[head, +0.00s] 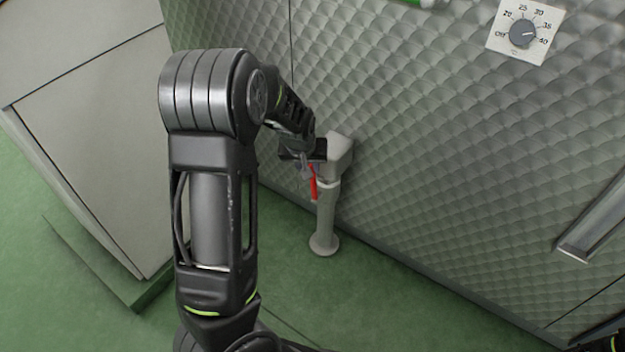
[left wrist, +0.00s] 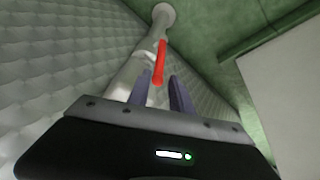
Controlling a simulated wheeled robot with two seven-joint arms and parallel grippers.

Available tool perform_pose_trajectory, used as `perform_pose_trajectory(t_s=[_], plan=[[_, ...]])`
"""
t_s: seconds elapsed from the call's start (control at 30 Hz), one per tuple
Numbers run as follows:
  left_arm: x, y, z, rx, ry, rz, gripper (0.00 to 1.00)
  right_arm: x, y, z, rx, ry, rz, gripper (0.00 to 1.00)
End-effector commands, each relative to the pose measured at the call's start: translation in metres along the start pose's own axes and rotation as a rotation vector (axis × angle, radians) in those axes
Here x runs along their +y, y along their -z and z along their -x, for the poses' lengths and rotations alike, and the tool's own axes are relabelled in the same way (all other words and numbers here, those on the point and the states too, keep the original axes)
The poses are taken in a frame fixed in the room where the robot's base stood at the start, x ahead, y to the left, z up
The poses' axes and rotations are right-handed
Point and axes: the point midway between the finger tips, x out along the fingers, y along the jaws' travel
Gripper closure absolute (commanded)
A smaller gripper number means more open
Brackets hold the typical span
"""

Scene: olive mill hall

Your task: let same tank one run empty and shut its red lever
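The red lever (head: 314,188) hangs down on a pale grey drain pipe (head: 325,215) that leaves the tank's quilted metal wall (head: 420,150) and runs down to the floor. In the left wrist view the red lever (left wrist: 159,63) lies along the pipe (left wrist: 130,75). My left gripper (head: 312,168) is at the top of the lever. In the left wrist view its two fingers (left wrist: 162,92) stand apart, with the lever's near end between them in the picture; contact does not show. The pipe's inside and any flow are hidden. My right gripper is out of view.
A dial (head: 522,34) on the wall has its knob turned to the right, roughly between 35 and 40. A pale cabinet-like block (head: 90,140) stands at the left. A metal bar (head: 590,225) sticks out at the right. Green floor (head: 390,310) is clear around the pipe.

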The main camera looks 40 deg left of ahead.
Motion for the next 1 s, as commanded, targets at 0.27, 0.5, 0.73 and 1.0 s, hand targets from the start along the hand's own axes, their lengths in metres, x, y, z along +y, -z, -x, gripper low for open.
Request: perform_pose_trajectory(t_s=[0.27, 0.5, 0.73, 1.0], plan=[[-0.001, -0.003, -0.054, -0.003, 0.001, 0.0, 0.74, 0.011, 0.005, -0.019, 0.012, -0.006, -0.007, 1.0], [0.0, -0.002, -0.094, -0.001, 0.001, 0.0, 0.74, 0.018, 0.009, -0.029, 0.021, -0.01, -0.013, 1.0], [0.0, -0.001, -0.107, 0.0, -0.001, -0.001, 0.74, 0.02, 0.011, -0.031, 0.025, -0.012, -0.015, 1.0], [0.0, -0.001, -0.107, -0.001, -0.001, -0.001, 0.77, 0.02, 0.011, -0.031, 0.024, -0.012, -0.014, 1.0]])
